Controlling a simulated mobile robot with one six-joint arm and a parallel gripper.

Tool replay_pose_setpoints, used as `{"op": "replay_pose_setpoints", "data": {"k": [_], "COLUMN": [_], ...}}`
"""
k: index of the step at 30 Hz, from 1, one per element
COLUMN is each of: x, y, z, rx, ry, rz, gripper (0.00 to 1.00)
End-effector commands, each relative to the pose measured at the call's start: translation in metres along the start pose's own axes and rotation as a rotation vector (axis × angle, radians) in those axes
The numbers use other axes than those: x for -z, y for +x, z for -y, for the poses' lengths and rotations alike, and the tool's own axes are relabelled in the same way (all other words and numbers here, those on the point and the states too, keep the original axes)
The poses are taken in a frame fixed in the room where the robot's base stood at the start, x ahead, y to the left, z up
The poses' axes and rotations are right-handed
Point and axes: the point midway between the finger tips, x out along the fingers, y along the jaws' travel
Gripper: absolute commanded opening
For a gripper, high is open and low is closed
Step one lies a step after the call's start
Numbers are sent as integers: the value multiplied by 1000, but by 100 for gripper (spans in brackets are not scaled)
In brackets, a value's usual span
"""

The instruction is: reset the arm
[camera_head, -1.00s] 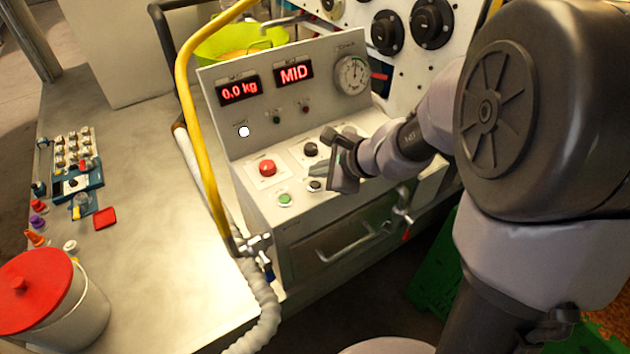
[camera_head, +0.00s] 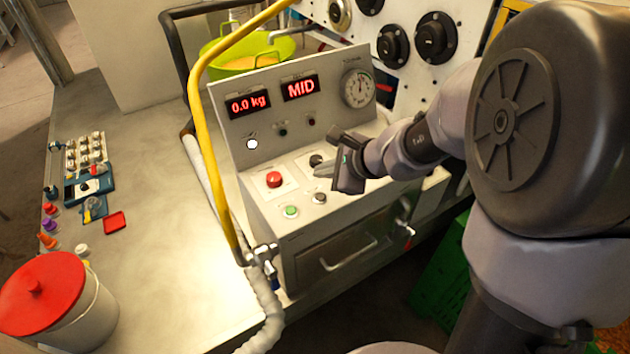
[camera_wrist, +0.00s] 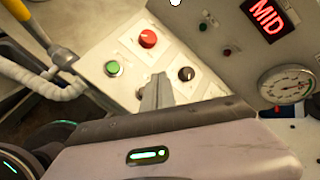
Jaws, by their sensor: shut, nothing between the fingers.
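My gripper (camera_head: 324,170) is shut and empty. In the head view it hangs over the right part of the sloped control panel (camera_head: 258,197), pointing left, with my arm reaching in from the right. In the wrist view my closed fingers (camera_wrist: 156,92) show in front of the panel, near a black knob (camera_wrist: 186,74). The red button (camera_head: 274,179) and the green button (camera_head: 291,211) lie to the left of the gripper in the head view. I cannot tell whether the fingertips touch the panel; they look apart from it.
The display reads 0.0 kg (camera_head: 248,104) and MID (camera_head: 300,88); a round gauge (camera_head: 357,88) is beside it. A yellow rail (camera_head: 205,140) stands at the panel's left. A red-lidded bucket (camera_head: 45,290) is on the bench (camera_head: 160,250). A green crate (camera_head: 440,285) is below right.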

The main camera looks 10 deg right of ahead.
Motion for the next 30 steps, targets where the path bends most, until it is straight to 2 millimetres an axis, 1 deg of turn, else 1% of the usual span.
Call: {"op": "replay_pose_setpoints", "data": {"k": [3,4,5,6,7,8,9,11,12,13,15,16,18,21,30], "x": [-1,-4,-10,-23,-36,-48,-61,-68,-66,-62,-47,-41,-30,-23,-23], "y": [0,-2,-5,-14,-23,-34,-50,-75,-89,-99,-118,-124,-135,-141,-142], "z": [0,-2,-6,-17,-29,-46,-72,-113,-137,-153,-180,-188,-199,-203,-201], "rx": [0,-2,-8,-21,-36,-56,-87,-135,-166,-187,-230,-245,-269,-286,-286], "ry": [-5,-24,-65,-160,-259,-378,-553,-810,-965,-1071,-1271,-1336,-1438,-1493,-1492], "rz": [1,5,13,28,43,55,65,59,43,24,-27,-49,-92,-120,-121], "gripper": [0,0,0,0,0,0,0,0,0,0,0,0,0,0,0]}}
